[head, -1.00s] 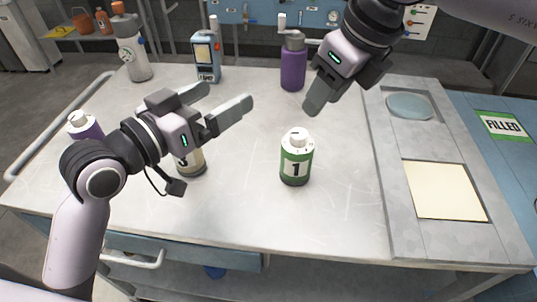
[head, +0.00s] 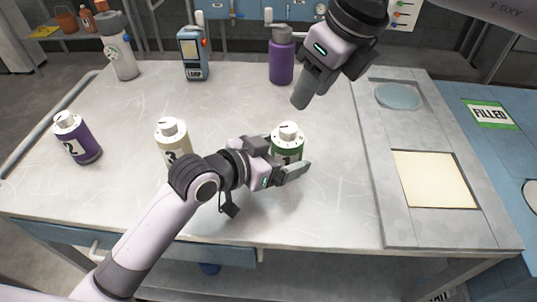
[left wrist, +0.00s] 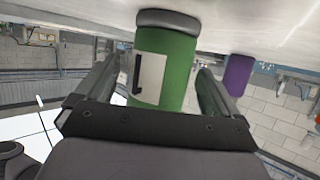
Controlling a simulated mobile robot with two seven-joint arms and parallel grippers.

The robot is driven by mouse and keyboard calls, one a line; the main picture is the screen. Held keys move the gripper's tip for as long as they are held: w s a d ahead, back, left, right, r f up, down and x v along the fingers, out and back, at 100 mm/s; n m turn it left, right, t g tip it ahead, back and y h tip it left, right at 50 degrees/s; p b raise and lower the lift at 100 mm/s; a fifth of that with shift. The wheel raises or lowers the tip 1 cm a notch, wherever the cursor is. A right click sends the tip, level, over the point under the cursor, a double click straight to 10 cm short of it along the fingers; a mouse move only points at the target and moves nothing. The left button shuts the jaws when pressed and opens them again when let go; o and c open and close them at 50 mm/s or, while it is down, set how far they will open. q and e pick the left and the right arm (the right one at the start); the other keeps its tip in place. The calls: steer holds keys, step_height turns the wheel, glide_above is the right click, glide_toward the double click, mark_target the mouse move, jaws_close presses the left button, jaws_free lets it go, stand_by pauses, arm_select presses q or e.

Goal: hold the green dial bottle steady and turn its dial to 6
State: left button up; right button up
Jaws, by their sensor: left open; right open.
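The green dial bottle (head: 287,140) with a white dial cap stands upright on the table, its lower part hidden by my left gripper (head: 289,168) in the head view. In the left wrist view, the green bottle (left wrist: 168,62) appears upside down between the two fingers of the left gripper (left wrist: 157,85), with a gap visible at each side. The left gripper is open around it. My right gripper (head: 304,96) is open above the table, up and right of the bottle's cap, apart from it. The dial's setting is too small to read.
A cream bottle marked 3 (head: 173,136) stands left of the green one, a purple bottle marked 2 (head: 76,138) farther left. A grey panel (head: 388,132) lies right.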

mark_target(289, 126)
arm_select(q)
steer(key=shift+x, duration=1)
steer(key=c, duration=1.2)
steer(key=shift+c, duration=0.3)
arm_select(e)
steer(key=o, duration=0.3)
steer(key=shift+o, duration=0.3)
steer(key=shift+w+a+r+m+h, duration=0.15)
steer(key=shift+w+m, duration=0.15)
steer(key=shift+m, duration=0.2)
steer(key=shift+w+a+r+m+h, duration=0.15)
steer(key=shift+w+m, duration=0.1)
steer(key=shift+m, duration=0.25)
steer(key=a+f+m+h, duration=0.1)
steer(key=f+m, duration=0.2)
steer(key=w+f+m+g, duration=0.1)
steer(key=f+m, duration=0.2)
steer(key=m, duration=0.1)
steer(key=a+f+m+g+h, duration=0.1)
steer(key=f+m, duration=0.2)
steer(key=f, duration=0.1)
steer(key=shift+w+a+m+h, duration=0.25)
steer(key=shift+a+m+h, duration=0.05)
